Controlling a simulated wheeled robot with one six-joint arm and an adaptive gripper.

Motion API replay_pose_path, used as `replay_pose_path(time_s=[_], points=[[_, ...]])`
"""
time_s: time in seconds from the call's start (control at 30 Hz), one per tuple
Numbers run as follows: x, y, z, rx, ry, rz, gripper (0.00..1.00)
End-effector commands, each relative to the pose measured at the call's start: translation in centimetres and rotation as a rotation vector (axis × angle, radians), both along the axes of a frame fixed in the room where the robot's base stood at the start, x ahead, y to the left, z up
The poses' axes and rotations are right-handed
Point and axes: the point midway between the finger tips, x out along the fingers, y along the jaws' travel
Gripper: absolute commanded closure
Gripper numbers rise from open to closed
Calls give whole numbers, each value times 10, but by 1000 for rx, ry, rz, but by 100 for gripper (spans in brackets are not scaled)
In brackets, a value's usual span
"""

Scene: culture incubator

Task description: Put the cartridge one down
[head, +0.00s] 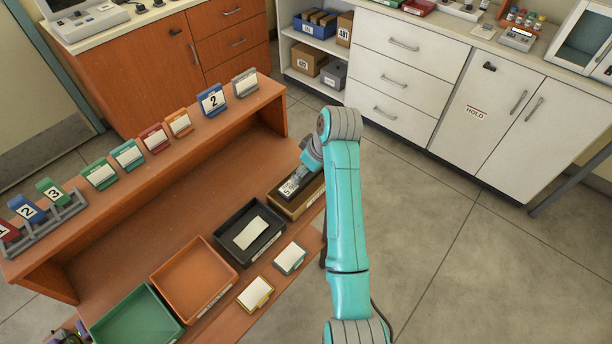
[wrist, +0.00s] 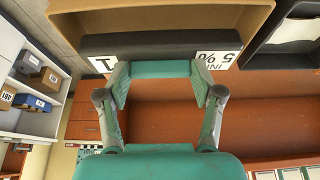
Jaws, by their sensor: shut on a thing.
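My gripper (wrist: 160,72) is shut on the cartridge (wrist: 152,45), a long dark block. White labels at its two ends show a "1" and "5 %". In the head view, the cartridge (head: 289,188) shows its pale label at the end of my teal arm, over or at the left part of the tan tray (head: 308,203). In the wrist view, the tan tray (wrist: 160,18) lies right beside the cartridge. I cannot tell whether the cartridge touches the tray.
A black tray (head: 225,247) with a pale card, an orange tray (head: 165,277) and a green tray (head: 120,322) line the wooden bench. Several numbered and blank cards stand on the raised shelf (head: 205,135). Small card stands (head: 290,258) sit at the front edge. The floor at right is clear.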

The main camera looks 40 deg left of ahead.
Motion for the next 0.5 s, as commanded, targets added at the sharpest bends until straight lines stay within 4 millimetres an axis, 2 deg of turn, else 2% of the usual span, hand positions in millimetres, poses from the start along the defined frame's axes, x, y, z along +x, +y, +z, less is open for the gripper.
replay_pose_path(time_s=[0.1,0.2,0.5], points=[[0,0,-20,-1,2,-1,83],[0,0,-30,0,0,-1,83],[0,0,-32,1,-1,0,83]])
